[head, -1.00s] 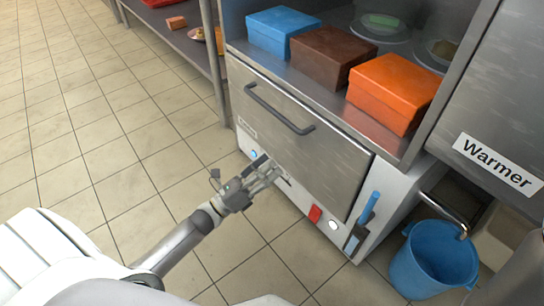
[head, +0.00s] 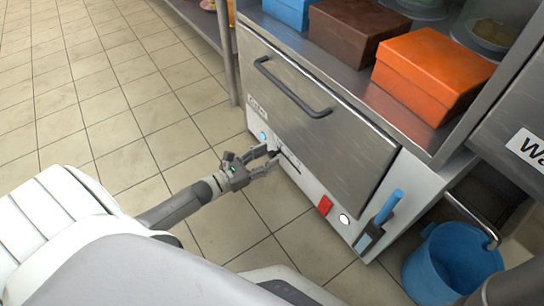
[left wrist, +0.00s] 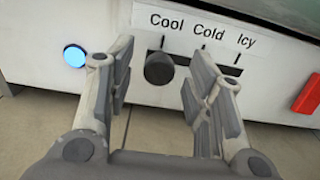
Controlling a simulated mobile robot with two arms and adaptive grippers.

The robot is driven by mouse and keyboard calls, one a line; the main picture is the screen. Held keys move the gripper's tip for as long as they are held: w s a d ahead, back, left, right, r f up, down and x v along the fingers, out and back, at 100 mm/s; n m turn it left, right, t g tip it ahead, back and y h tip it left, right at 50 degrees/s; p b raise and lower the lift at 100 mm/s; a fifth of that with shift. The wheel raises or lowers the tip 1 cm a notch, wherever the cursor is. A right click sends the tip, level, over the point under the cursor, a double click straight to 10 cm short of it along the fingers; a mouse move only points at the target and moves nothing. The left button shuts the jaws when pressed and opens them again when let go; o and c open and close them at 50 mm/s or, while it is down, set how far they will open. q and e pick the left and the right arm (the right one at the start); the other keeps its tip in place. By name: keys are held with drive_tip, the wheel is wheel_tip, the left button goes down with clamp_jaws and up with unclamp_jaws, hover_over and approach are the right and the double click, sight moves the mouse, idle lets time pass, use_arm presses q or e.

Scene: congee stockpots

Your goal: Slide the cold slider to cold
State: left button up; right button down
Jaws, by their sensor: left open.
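The cold slider's dark round knob (left wrist: 159,68) sits at the left end of its slot, below the word Cool, in the left wrist view. The white label (left wrist: 200,30) above it reads Cool, Cold, Icy from left to right. My left gripper (head: 272,157) is open at the lower front of the steel-fronted unit (head: 315,115) in the head view. In the left wrist view its fingers stand on either side of the knob, with visible gaps. My right gripper is not in view.
A lit blue button (left wrist: 75,56) is left of the slider and a red switch (left wrist: 308,94) is right. A handle bar (head: 290,88) crosses the front above. A blue-handled tool (head: 388,208) hangs at right, near a blue bucket (head: 450,265). Tiled floor is clear at left.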

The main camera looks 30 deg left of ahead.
sight(275, 153)
use_arm(q)
drive_tip(key=shift+b+x, duration=0.3)
drive_tip(key=shift+x, duration=0.9)
clamp_jaws()
